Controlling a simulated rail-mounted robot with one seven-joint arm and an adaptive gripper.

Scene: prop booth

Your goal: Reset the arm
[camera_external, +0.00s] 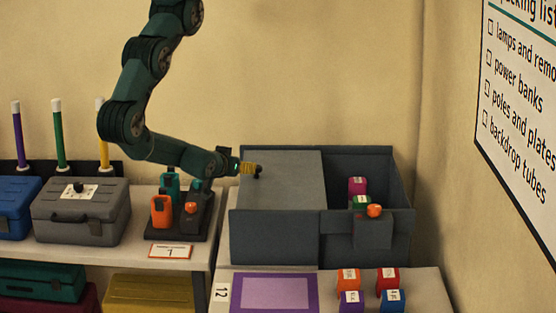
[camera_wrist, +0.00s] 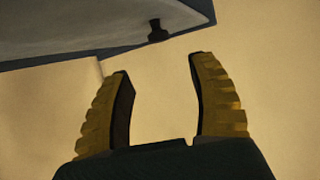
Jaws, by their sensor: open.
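My gripper (camera_external: 252,168) is at the left part of the grey box in the external view, seemingly in front of or over its flat grey cover (camera_external: 285,190). In the wrist view my gripper (camera_wrist: 158,64) has its two ribbed yellow fingers wide apart. Nothing is between them but bare wall. A dark knob (camera_wrist: 157,32) on a grey panel (camera_wrist: 90,30) shows beyond the fingertips, apart from them. My arm reaches down from the top of the external view, bent at the elbow.
The open right part of the grey box (camera_external: 398,185) holds a magenta block (camera_external: 357,186) and a green block (camera_external: 361,202). An orange knob (camera_external: 374,210) is at its front. Several coloured blocks stand in front. A dark holder (camera_external: 182,228) and grey case (camera_external: 80,212) are left.

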